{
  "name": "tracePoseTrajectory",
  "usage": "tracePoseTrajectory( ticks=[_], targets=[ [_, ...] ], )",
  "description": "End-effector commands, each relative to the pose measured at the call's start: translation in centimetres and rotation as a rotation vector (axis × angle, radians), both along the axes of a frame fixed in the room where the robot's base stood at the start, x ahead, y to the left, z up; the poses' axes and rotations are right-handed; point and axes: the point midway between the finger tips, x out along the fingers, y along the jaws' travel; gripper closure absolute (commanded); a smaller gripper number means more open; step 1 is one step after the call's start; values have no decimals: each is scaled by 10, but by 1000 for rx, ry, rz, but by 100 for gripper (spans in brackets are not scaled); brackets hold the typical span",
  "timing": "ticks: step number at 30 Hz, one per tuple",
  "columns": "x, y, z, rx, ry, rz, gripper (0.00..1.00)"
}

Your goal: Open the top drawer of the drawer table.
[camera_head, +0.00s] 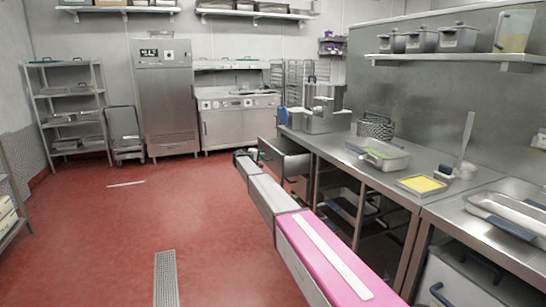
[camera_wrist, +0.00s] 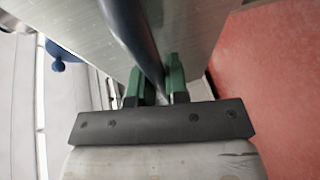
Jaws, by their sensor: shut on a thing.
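The drawer table (camera_head: 322,152) is the steel counter along the right in the head view. Its top drawer (camera_head: 287,161), at the far end, stands out from the table toward the left. In the wrist view the grey metal drawer front (camera_wrist: 195,30) fills the upper middle, with a dark bar handle (camera_wrist: 128,28) running across it. My gripper (camera_wrist: 156,76) has its green fingers on either side of the handle, shut on it. In the head view my gripper is small beside the drawer and partly hidden by my arm.
The red floor (camera_head: 110,220) left of my arm is clear, with a drain grate (camera_head: 166,278). A wheeled cart (camera_head: 126,135) stands at the back.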

Motion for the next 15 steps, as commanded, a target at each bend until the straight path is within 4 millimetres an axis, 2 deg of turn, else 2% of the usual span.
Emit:
tracePoseTrajectory(
  ticks=[1,6,15],
  targets=[
    [-5,15,-1,1,0,2,100],
    [-20,60,-1,1,0,1,100],
    [-40,124,-1,2,1,0,100]
  ],
)
